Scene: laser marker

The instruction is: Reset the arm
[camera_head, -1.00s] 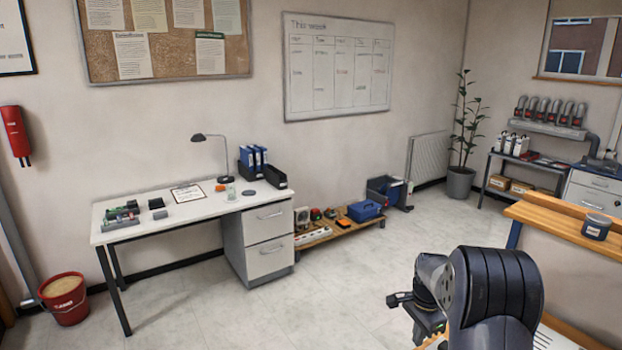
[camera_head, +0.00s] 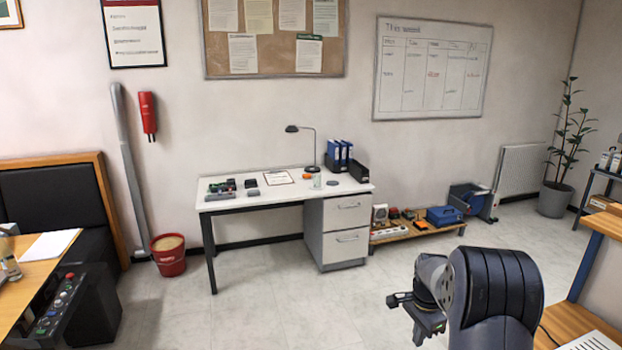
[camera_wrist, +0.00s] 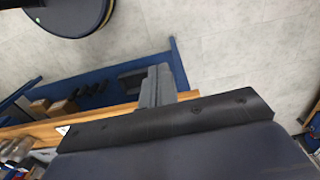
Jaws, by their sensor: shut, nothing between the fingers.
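My arm is folded at the lower right of the head view. My gripper (camera_head: 394,300) points left from it, in the air over the floor, with its jaws shut and nothing held. In the wrist view my gripper's grey fingers (camera_wrist: 155,86) show together past a dark edge that fills the lower part of the picture. A wooden edge and a blue frame show beyond them. Part of my gripper's far side is hidden in the head view.
A white desk (camera_head: 260,198) with drawers stands by the wall. A red bucket (camera_head: 168,260) is left of it, and a low wooden shelf (camera_head: 415,235) right. A wooden-topped bench (camera_head: 570,325) is near my arm. A control box (camera_head: 60,310) stands lower left. Open floor lies between.

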